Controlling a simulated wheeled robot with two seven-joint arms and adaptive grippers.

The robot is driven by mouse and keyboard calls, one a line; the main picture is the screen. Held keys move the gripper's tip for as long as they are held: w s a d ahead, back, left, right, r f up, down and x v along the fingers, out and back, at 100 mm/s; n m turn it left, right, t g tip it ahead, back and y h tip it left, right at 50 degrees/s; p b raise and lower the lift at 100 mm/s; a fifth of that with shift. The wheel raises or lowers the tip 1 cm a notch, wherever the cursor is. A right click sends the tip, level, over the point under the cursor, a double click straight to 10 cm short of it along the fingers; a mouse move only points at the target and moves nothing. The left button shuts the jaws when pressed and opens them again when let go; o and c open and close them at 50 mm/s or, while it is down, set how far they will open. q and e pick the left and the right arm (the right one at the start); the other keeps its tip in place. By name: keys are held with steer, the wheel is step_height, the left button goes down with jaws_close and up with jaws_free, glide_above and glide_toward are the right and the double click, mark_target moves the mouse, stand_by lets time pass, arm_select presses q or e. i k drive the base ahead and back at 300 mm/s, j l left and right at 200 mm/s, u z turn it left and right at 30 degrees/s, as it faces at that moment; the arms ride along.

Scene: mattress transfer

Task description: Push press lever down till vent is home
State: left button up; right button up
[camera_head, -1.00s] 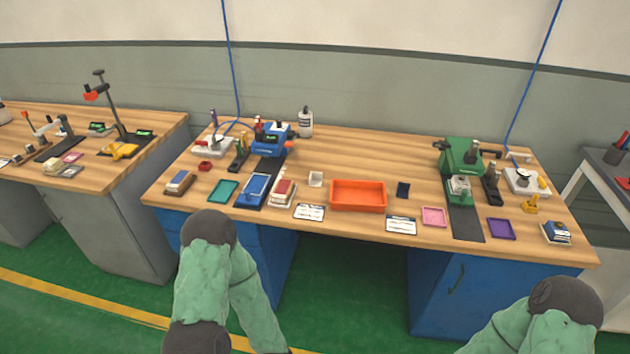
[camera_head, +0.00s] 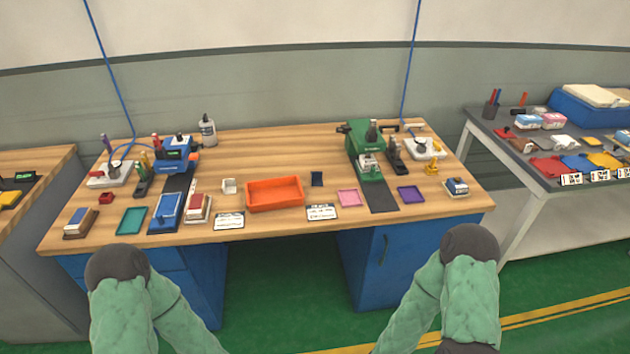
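A green press (camera_head: 366,148) stands at the right back of the wooden workbench, with a dark strip (camera_head: 381,196) running from it toward the front edge. A blue press (camera_head: 177,153) stands at the left back, with a blue tray (camera_head: 168,208) in front of it. Each press has dark upright parts on or beside it. I cannot tell which part is the lever, and no vent can be made out at this size. My two green arms are in front of the bench, low in the view. Both grippers are out of view.
An orange bin (camera_head: 274,193) sits mid-bench, between white cards (camera_head: 229,221). Teal (camera_head: 131,221), pink (camera_head: 349,198) and purple (camera_head: 411,194) trays lie along the front. A grey side table (camera_head: 535,170) with coloured items is at right.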

mark_target(337, 129)
steer(key=i+l+u, duration=0.7)
steer(key=i+l, duration=0.15)
steer(key=l, duration=0.2)
